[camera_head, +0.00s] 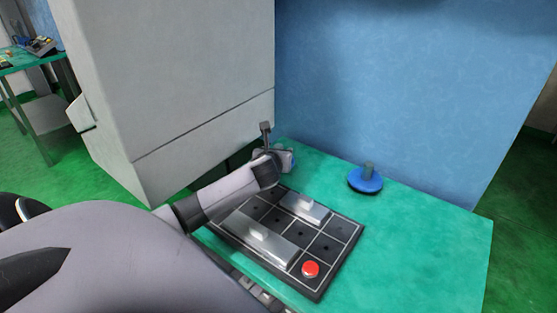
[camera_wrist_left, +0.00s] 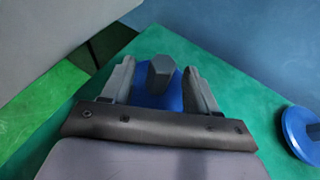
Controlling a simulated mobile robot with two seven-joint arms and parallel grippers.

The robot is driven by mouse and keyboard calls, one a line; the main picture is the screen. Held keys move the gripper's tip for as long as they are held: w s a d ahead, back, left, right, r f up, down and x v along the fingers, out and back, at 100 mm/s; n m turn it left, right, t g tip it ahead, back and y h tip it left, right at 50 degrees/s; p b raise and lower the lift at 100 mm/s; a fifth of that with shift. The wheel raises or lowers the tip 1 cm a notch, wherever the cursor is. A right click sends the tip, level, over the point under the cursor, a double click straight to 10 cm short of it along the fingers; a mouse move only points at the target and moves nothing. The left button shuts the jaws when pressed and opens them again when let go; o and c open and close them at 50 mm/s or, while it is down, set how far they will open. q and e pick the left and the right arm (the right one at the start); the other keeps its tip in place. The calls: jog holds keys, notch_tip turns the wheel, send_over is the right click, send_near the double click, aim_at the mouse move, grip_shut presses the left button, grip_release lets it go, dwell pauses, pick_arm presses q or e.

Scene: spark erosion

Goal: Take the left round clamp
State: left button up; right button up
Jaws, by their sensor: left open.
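The left round clamp is a blue disc with a grey upright knob. In the left wrist view the clamp (camera_wrist_left: 160,72) lies between the fingers of my left gripper (camera_wrist_left: 158,84), which is open. A gap shows on both sides of the knob. In the head view my left gripper (camera_head: 275,157) is at the table's back left corner, and only the clamp's knob (camera_head: 266,129) shows clearly above it; most of the disc is hidden. I cannot tell whether the fingers touch the clamp. My right gripper is not in view.
A second blue round clamp (camera_head: 367,182) stands to the right on the green table (camera_head: 430,235). A black gridded board (camera_head: 340,252) with metal blocks and a red button (camera_head: 310,269) lies below my left arm. A grey cabinet (camera_head: 170,90) and blue wall border the table.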

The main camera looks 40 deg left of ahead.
pick_arm(q)
jog(key=shift+x, duration=0.9)
